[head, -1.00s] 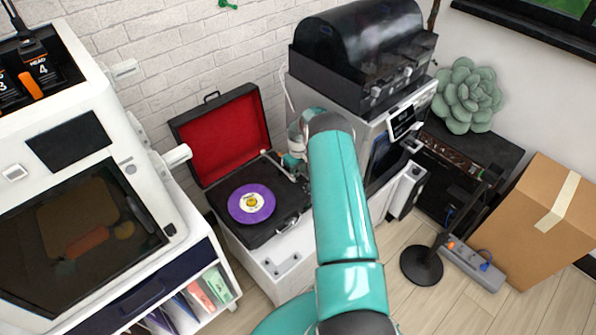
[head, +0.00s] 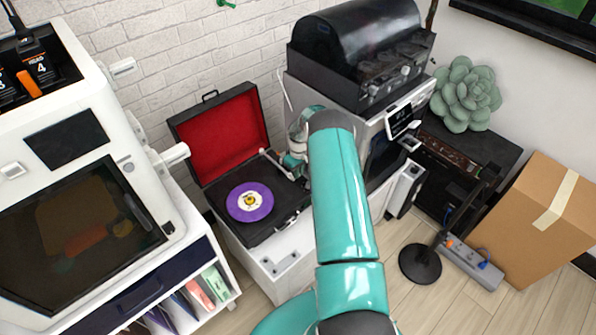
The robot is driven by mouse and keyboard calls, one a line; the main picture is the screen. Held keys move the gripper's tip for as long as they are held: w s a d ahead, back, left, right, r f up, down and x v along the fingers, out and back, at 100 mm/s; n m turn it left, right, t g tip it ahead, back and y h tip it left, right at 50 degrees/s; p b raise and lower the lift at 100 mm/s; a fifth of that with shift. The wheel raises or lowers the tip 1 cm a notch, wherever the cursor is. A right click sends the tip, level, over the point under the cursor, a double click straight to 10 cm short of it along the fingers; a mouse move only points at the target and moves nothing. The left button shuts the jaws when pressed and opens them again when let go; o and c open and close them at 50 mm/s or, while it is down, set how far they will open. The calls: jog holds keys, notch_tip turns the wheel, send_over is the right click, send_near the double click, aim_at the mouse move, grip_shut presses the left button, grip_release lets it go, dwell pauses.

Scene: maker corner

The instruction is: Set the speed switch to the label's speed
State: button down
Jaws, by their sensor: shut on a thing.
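The record player (head: 232,241) is an open black case with a red-lined lid (head: 225,136), left of my arm. The label's print is too small to read. The pale tonearm (head: 275,164) stands at the back right of the deck. My gripper (head: 294,167) is low over the deck's right side, by the tonearm's lower end. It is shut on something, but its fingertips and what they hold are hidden. I cannot make out the speed switch.
The player rests on a white cabinet (head: 290,265). A white machine (head: 150,205) with a dark window stands left. A grey machine with a black domed cover (head: 345,45) stands close behind my arm. A lamp base (head: 421,264), power strip (head: 475,266) and cardboard box (head: 525,235) are right.

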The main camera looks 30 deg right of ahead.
jog(key=shift+s+f, duration=0.1)
jog(key=shift+s, duration=0.1)
jog(key=c, duration=1.5)
grip_release()
jog(key=shift+s, duration=0.1)
jog(key=shift+w+r, duration=0.25)
jog(key=shift+r, duration=0.35)
notch_tip(320, 180, up, 13)
jog(key=shift+s+f, duration=0.1)
